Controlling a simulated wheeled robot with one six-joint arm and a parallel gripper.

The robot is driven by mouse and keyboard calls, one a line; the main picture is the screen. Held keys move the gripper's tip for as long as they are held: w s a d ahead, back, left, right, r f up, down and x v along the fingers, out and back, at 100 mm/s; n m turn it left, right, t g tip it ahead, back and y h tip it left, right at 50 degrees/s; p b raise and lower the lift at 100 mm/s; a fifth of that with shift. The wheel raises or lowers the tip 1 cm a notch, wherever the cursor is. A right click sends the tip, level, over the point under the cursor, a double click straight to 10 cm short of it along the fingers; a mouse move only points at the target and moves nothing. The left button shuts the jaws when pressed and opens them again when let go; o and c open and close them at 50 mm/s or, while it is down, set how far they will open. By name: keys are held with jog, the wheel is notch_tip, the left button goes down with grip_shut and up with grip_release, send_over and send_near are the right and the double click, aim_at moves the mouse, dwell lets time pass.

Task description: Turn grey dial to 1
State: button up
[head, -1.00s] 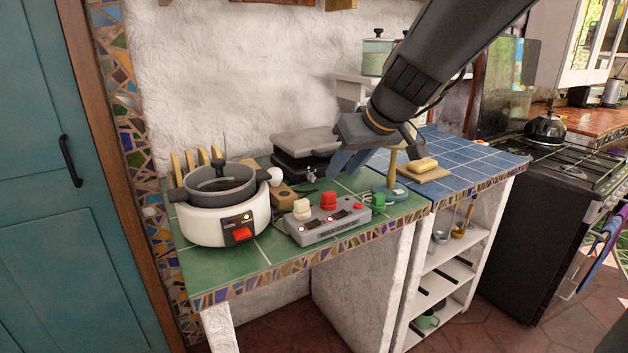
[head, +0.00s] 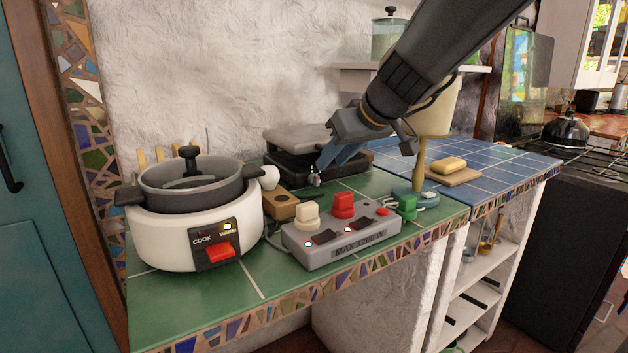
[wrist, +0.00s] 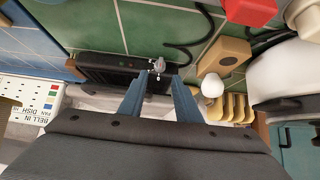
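The small grey dial (head: 315,177) sits on the front of the dark flat-lidded grill (head: 290,167) at the back of the green-tiled counter. In the wrist view the dial (wrist: 159,65) lies just ahead of and between my blue fingertips, apart from them. The numbers around the dial are too small to read. My gripper (wrist: 157,80) is open with nothing between its fingers. In the head view my gripper (head: 326,163) hangs over the grill's right part, close to the dial, and one finger is partly hidden.
A white cooker (head: 180,237) with a dark pot stands at left. A grey power strip (head: 342,241) with white, red and green plugs lies in front. A wooden block (head: 281,205) and a white knob-like ball (wrist: 212,85) are near the dial.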

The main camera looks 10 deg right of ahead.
aim_at(318, 177)
jog(key=x, duration=0.7)
jog(key=shift+w+f+b, duration=0.15)
jog(key=shift+b, duration=0.2)
jog(key=shift+c, duration=0.3)
grip_shut()
